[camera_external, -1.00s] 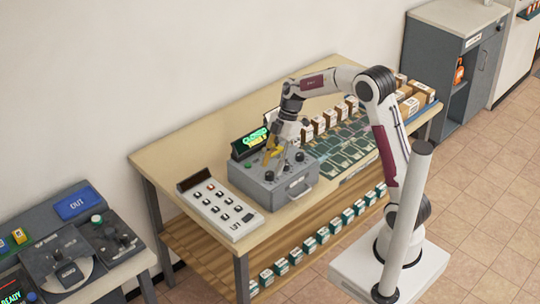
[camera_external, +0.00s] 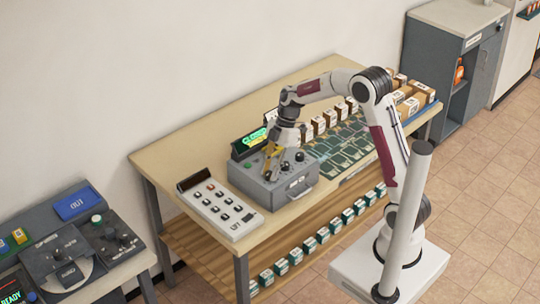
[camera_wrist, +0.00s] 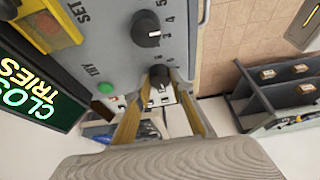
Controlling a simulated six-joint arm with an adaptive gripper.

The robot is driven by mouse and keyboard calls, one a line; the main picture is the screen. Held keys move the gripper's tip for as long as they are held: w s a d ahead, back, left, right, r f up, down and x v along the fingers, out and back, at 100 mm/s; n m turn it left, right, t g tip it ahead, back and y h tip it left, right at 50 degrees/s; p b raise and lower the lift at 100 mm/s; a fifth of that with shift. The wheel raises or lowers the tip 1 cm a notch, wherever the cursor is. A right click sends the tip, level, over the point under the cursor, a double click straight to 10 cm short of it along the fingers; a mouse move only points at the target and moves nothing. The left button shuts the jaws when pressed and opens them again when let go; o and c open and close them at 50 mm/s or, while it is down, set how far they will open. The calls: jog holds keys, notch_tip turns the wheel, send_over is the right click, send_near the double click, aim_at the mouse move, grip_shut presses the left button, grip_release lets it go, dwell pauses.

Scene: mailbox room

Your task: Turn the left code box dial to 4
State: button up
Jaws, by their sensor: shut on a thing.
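The code box (camera_external: 262,192) is a grey box with a front handle, on the table under my arm. In the wrist view its panel (camera_wrist: 185,30) fills the upper middle. My gripper (camera_external: 268,176) points down over the left part of the box. Its yellow fingers are shut on the black left dial (camera_wrist: 160,73), one on either side, and partly cover it. The dial's pointer and selected number cannot be read. Another black dial (camera_wrist: 146,30) beside it, with printed numbers around it, is free.
A green TRY button (camera_wrist: 106,88) is close to the fingers. A lit display (camera_wrist: 30,90) stands at the box's back. A keypad (camera_external: 218,208) is left of the box; circuit boards (camera_external: 345,145) and small cartons (camera_external: 330,118) are right.

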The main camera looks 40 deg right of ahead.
jog(key=shift+n, duration=0.5)
jog(key=n+g, duration=0.1)
jog(key=n, duration=0.2)
jog(key=shift+w+g, duration=0.15)
jog(key=shift+g, duration=0.25)
jog(key=n, duration=0.2)
jog(key=n+g+h, duration=0.1)
jog(key=n, duration=0.2)
jog(key=shift+w+a+g, duration=0.1)
jog(key=shift+g, duration=0.2)
jog(key=shift+n+h, duration=0.3)
jog(key=o, duration=1.1)
jog(key=shift+r, duration=0.1)
